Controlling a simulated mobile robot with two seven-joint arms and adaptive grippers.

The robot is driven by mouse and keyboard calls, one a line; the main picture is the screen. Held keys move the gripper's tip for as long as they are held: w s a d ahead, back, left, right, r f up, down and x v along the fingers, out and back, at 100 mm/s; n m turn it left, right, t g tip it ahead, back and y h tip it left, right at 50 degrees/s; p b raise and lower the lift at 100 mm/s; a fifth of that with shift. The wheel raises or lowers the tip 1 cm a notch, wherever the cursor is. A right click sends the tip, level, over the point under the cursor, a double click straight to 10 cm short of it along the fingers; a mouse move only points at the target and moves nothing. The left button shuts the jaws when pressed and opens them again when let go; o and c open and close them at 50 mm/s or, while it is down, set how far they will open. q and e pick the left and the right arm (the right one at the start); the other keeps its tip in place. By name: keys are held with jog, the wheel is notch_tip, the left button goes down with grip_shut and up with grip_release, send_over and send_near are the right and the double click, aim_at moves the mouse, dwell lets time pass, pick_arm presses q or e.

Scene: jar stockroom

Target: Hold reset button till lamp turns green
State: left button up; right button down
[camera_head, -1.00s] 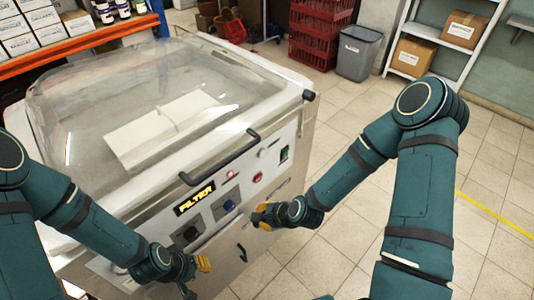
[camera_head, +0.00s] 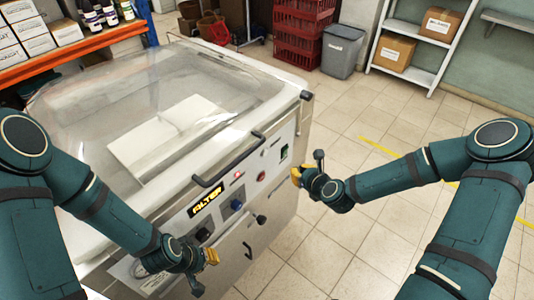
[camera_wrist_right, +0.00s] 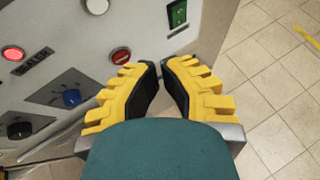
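The machine's control panel (camera_head: 222,212) shows in the head view. A lit red lamp (camera_head: 238,175) sits on it; it also shows in the right wrist view (camera_wrist_right: 13,53). Nearby are a round red button (camera_wrist_right: 120,56) and a pale round button or lamp (camera_wrist_right: 96,6). I cannot read which is the reset button. My right gripper (camera_head: 297,176) is to the right of the panel, apart from it. In the wrist view its yellow fingertips (camera_wrist_right: 161,66) nearly meet, with nothing between them. My left gripper (camera_head: 212,256) is in front of the lower panel; its finger gap is hidden.
The panel also has a blue knob (camera_wrist_right: 71,98), a black knob (camera_wrist_right: 19,130) and a green switch (camera_wrist_right: 177,14). A dark handle (camera_head: 228,162) sticks out above. The clear lid (camera_head: 150,95) is down. Tiled floor (camera_head: 360,215) to the right is free.

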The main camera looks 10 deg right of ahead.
aim_at(265, 153)
jog(key=shift+w+a, duration=0.1)
jog(key=w+a, duration=0.5)
jog(key=w, duration=0.1)
jog(key=shift+w+a, duration=0.15)
jog(key=shift+w, duration=0.2)
dwell(0.4)
jog(key=shift+w+b, duration=0.1)
jog(key=shift+b, duration=0.2)
dwell(0.9)
jog(key=shift+w+a, duration=0.25)
jog(key=shift+w+a+b, duration=0.25)
jog(key=shift+w+b, duration=0.05)
jog(key=shift+w, duration=0.05)
dwell(0.8)
jog(key=shift+s, duration=0.1)
dwell(1.9)
jog(key=shift+s+d, duration=0.5)
jog(key=shift+s, duration=0.1)
